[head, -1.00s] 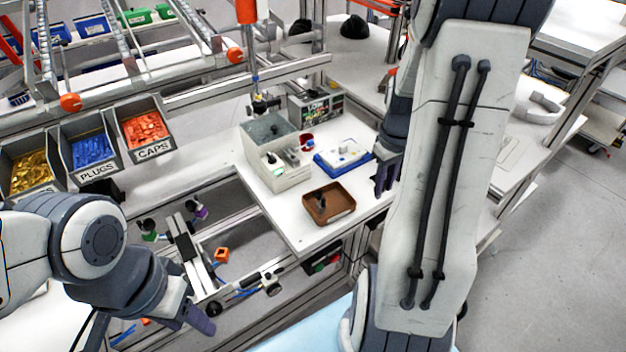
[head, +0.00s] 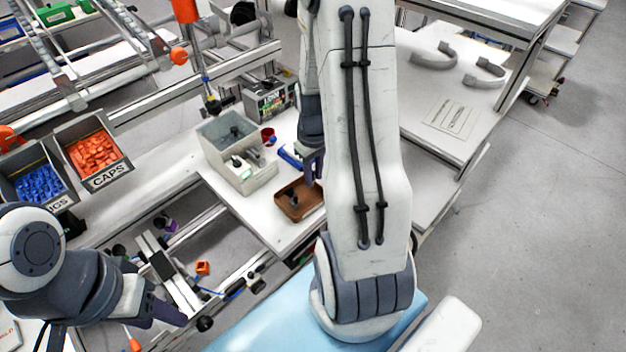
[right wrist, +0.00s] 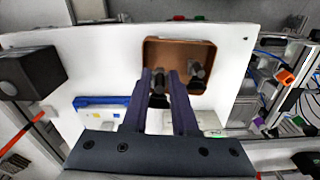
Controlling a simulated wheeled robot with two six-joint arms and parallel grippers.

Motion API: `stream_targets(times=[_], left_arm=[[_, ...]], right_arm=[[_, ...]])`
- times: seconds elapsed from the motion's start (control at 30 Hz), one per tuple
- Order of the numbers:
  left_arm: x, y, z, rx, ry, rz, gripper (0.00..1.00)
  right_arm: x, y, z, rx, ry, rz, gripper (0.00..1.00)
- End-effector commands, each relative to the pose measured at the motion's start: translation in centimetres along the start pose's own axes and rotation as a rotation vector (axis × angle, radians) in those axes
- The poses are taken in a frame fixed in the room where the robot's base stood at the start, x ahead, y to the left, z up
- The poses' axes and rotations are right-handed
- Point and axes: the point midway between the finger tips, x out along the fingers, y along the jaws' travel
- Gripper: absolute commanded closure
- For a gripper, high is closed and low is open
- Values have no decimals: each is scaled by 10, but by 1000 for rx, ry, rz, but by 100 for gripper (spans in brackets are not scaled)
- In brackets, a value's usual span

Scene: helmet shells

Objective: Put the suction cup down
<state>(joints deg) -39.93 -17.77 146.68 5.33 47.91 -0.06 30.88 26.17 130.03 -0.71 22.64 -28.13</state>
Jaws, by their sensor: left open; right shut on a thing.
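My right gripper (head: 315,168) is just behind the brown tray (head: 318,198) in the head view. In the right wrist view its fingers (right wrist: 163,76) are shut on a small dark suction cup (right wrist: 158,84), which overlaps the near edge of the tray (right wrist: 210,56). Whether it touches the tray I cannot tell. Another dark cup-like piece (right wrist: 195,74) stands in the tray; it also shows in the head view (head: 294,200). My left gripper (head: 168,312) is open and empty at the lower left, far from the tray.
A grey open box (head: 232,160) stands left of the tray. A blue and white case (right wrist: 100,106) lies beside it, partly hidden by my right arm in the head view. Bins of orange caps (head: 96,152) and blue plugs (head: 40,186) are at the left.

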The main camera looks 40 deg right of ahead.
Motion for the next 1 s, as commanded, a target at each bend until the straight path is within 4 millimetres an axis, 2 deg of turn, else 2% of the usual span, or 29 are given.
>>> stream_targets(times=[0.33,0.77,0.8,0.87,0.9,1.0], left_arm=[[-13,1,-1,2,0,0,49],[-9,1,0,2,0,0,49],[-9,1,0,2,0,0,49],[-10,1,-1,2,0,0,49],[-10,1,0,2,0,0,49],[-10,1,-1,2,0,0,49]], right_arm=[[37,-3,0,-1,-4,-2,100],[45,-2,0,-1,0,0,100],[46,-2,0,-1,0,0,70],[44,-2,0,-1,0,0,47],[44,-2,0,-1,0,0,44],[44,-2,0,-1,0,0,44]])
